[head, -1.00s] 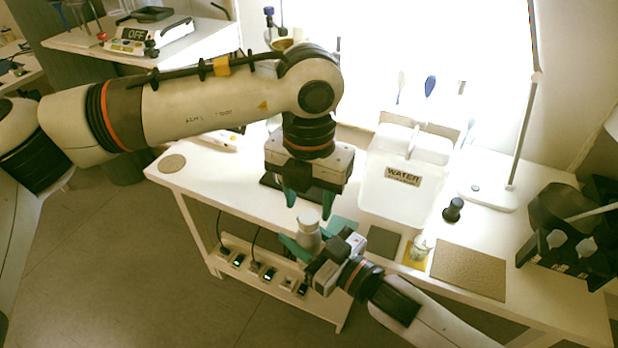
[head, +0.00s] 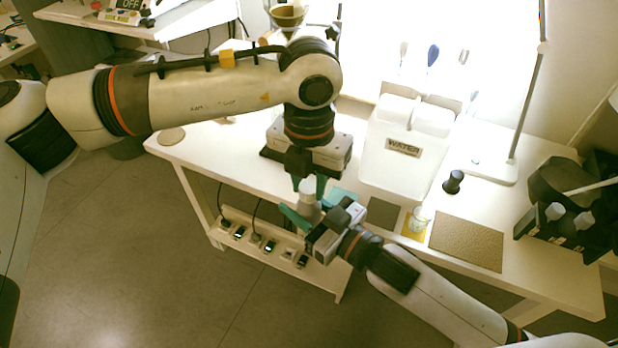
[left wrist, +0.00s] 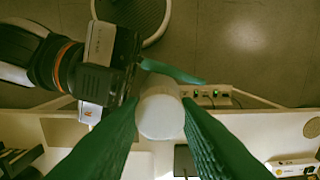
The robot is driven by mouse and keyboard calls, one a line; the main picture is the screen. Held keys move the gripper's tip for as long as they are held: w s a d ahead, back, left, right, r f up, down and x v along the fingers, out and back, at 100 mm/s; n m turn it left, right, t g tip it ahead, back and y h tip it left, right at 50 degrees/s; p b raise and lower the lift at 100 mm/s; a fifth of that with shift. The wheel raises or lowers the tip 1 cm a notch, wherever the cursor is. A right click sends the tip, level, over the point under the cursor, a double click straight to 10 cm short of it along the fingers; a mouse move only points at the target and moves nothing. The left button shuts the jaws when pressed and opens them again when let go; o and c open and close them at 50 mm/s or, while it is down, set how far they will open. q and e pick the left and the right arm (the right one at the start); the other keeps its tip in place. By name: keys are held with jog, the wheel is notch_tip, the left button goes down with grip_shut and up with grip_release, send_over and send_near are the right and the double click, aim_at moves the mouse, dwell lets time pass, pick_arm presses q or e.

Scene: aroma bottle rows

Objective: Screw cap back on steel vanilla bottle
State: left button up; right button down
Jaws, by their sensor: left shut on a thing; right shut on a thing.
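The pale steel bottle (head: 306,208) stands upright in my right gripper (head: 304,217), whose teal fingers are shut around its body above the table's front edge. My left gripper (head: 310,185) points down from above, shut on the pale cap (head: 308,186) at the top of the bottle. In the left wrist view, the round cap (left wrist: 160,113) sits between the two green fingers (left wrist: 160,108). The cap hides most of the bottle there, so I cannot tell whether it is fully seated.
A white water tank (head: 405,155) stands behind and right of the grippers. A small glass jar (head: 419,219) stands on a yellow mat, beside a brown mat (head: 467,242). A black knob-shaped object (head: 453,181) and a lamp (head: 490,168) are farther right.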

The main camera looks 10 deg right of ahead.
pick_arm(q)
jog(key=m, duration=0.6)
jog(key=shift+m, duration=0.3)
jog(key=m, duration=0.4)
jog(key=shift+m, duration=0.4)
jog(key=m, duration=0.3)
jog(key=shift+m, duration=0.4)
jog(key=o, duration=1.1)
jog(key=shift+r, duration=2.25)
jog(key=shift+c, duration=0.4)
